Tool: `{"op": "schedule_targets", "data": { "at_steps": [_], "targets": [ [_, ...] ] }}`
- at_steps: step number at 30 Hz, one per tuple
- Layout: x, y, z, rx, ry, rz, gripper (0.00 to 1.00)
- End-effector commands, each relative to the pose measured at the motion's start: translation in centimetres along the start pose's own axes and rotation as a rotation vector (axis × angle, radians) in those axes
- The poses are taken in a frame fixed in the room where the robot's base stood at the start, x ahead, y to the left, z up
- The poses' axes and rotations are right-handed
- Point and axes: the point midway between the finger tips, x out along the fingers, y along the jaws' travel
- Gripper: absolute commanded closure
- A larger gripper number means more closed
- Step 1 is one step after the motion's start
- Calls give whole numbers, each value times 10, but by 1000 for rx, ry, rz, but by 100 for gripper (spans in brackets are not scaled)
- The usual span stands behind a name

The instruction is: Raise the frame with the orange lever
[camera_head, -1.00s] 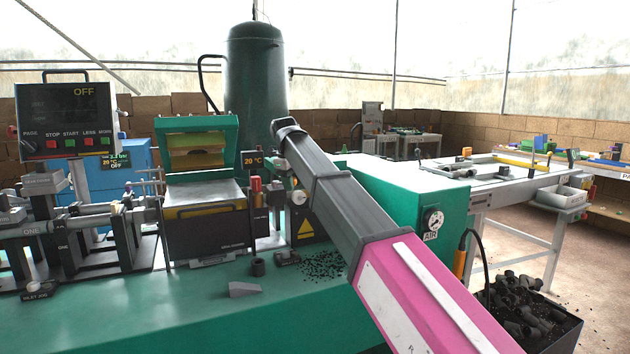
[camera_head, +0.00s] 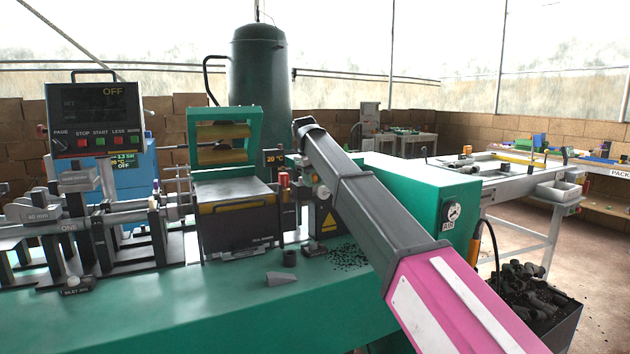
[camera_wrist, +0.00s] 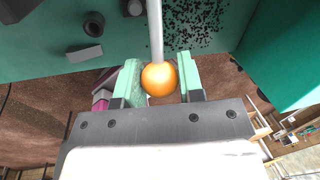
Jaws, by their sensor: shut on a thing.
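In the wrist view, my gripper (camera_wrist: 160,86) has its two green fingers shut on the orange ball knob (camera_wrist: 159,76) of the lever. The lever's grey rod (camera_wrist: 155,28) runs from the knob up past the green machine top. In the head view, the green frame (camera_head: 255,140) stands upright behind the dark box with the pale top plate (camera_head: 232,188). A yellowish block (camera_head: 223,152) shows inside the frame. The orange knob and my fingers do not show in the head view, where my arm crosses the machine.
A control panel (camera_head: 95,118) reading OFF stands left of the frame. Grey clamps and rods (camera_head: 70,212) lie below it. A grey wedge (camera_head: 281,278), a dark ring (camera_head: 289,258) and black crumbs (camera_head: 349,257) are on the green bench (camera_head: 220,310). A bin of dark pieces (camera_head: 520,300) stands right.

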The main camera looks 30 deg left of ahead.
Motion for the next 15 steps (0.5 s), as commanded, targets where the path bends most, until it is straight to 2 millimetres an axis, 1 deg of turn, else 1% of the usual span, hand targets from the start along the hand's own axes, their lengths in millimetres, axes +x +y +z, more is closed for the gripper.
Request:
{"op": "schedule_targets", "data": {
  "at_steps": [3, 4, 5, 6, 15],
  "targets": [
    [-1, 1, 0, -1, -1, 2, 100],
    [-1, 1, 0, -1, -1, 3, 62],
    [-1, 1, 0, -1, -1, 2, 52],
    [0, 1, 0, -1, 0, 2, 40],
    [-1, 1, 0, -1, 0, 1, 40]
  ]
}}
